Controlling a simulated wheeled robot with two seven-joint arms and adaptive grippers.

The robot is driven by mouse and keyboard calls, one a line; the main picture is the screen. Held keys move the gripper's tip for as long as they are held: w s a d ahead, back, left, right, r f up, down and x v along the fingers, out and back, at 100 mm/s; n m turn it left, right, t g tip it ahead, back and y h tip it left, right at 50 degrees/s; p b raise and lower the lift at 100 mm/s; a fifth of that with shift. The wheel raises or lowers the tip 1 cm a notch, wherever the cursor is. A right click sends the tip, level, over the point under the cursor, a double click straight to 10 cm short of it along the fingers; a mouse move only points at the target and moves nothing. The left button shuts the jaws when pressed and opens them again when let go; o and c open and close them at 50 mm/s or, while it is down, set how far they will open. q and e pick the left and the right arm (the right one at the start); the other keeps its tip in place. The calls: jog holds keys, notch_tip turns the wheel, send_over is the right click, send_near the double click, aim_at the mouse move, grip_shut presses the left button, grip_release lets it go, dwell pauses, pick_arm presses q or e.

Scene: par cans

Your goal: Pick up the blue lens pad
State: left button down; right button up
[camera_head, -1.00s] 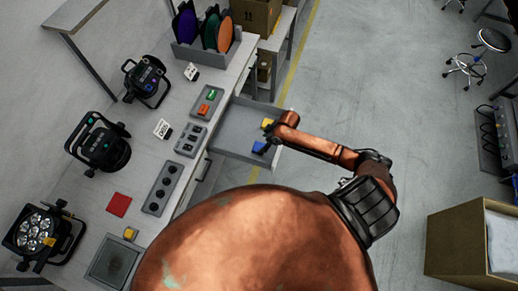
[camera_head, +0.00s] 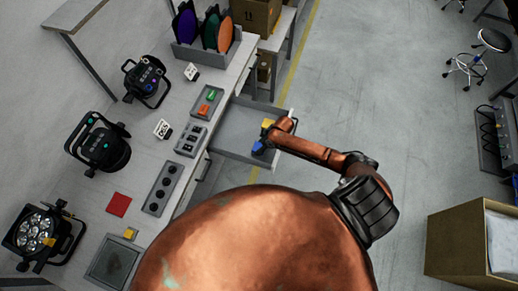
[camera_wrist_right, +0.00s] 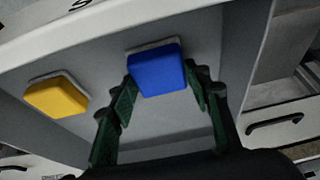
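The blue lens pad (camera_wrist_right: 157,72) lies in the open drawer (camera_head: 236,122), which also shows in the right wrist view (camera_wrist_right: 210,35). In the head view the blue pad (camera_head: 258,147) is partly covered by my right arm. My right gripper (camera_wrist_right: 160,95) is open, with one green-padded finger on each side of the blue pad. I cannot tell whether the fingers touch it. A yellow pad (camera_wrist_right: 56,97) lies in the drawer to the left of the blue one; in the head view it shows (camera_head: 267,124) beside my wrist. My left gripper is not in view.
The bench (camera_head: 150,188) along the left holds several stage lamps, a red pad (camera_head: 119,205), grey trays and a bin of coloured discs (camera_head: 205,48). Drawer walls stand close around my right gripper. The floor right of the drawer is clear, with a cardboard box (camera_head: 455,240) farther right.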

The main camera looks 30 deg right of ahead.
aim_at(257, 147)
jog(key=c, duration=0.6)
jog(key=shift+r, duration=0.5)
notch_tip(257, 147, up, 2)
jog(key=shift+r, duration=0.25)
jog(key=s+a+r, duration=0.5)
jog(key=s+r, duration=0.4)
jog(key=s, duration=0.4)
jog(key=shift+r+p, duration=0.25)
jog(key=shift+p, duration=0.15)
jog(key=shift+s, duration=0.1)
